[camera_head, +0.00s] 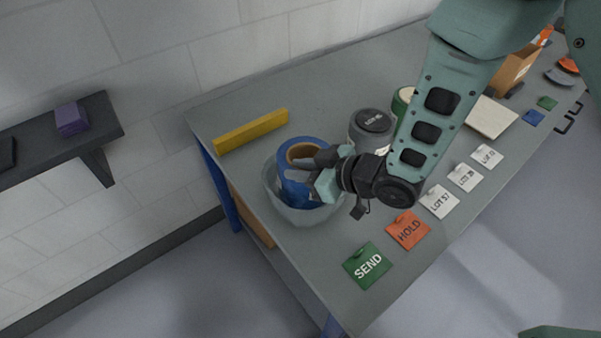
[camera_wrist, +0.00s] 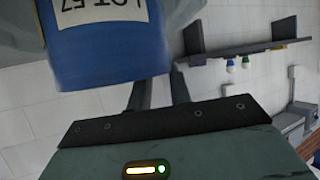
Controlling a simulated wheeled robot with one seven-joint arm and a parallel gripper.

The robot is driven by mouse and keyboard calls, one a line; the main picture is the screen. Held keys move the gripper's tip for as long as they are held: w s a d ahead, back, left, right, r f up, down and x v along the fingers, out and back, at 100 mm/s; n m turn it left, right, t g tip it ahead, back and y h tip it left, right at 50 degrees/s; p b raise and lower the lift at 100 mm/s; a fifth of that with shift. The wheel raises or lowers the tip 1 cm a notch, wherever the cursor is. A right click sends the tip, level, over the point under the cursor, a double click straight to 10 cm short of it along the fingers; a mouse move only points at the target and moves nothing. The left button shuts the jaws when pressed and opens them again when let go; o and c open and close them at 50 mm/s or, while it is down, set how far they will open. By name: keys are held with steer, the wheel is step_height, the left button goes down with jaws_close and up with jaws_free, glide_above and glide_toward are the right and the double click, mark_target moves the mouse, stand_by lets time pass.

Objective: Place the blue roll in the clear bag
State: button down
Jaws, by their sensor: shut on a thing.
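The blue roll (camera_head: 290,183) has a brown core and stands roughly upright at the left part of the table. In the wrist view the blue roll (camera_wrist: 105,55) fills the upper left and bears a white label, seen upside down, that seems to read LOT 57. My gripper (camera_head: 314,176) is shut on the roll from its right side. The clear bag (camera_head: 300,216) is a translucent, open-topped shape around the roll's lower part. The roll is within the bag's mouth; I cannot tell whether it touches the bottom.
A yellow bar (camera_head: 250,131) lies behind the bag. A grey roll (camera_head: 371,128) and a green roll (camera_head: 401,103) stand right of it. SEND (camera_head: 368,265), HOLD (camera_head: 408,229) and LOT cards (camera_head: 440,201) line the front edge. A cardboard box (camera_head: 515,70) is far right.

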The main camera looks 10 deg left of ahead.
steer(key=shift+f, duration=0.95)
steer(key=c, duration=1.3)
jaws_free()
steer(key=shift+f, duration=0.15)
steer(key=s+d+r+m+h+b, duration=0.2)
steer(key=d+r+h, duration=0.45)
steer(key=d, duration=0.65)
steer(key=s+d+r+m+g+h, duration=0.1)
steer(key=s+d+r, duration=0.2)
steer(key=s, duration=0.2)
steer(key=s+d+r+m+g+h, duration=0.2)
steer(key=s+d+r, duration=0.1)
steer(key=s, duration=0.2)
steer(key=s+d+r+m+g+h, duration=0.1)
steer(key=s+d+r+h, duration=0.1)
steer(key=s, duration=0.4)
steer(key=shift+d+r+m, duration=0.3)
steer(key=shift+d+r, duration=0.25)
steer(key=shift+d, duration=0.15)
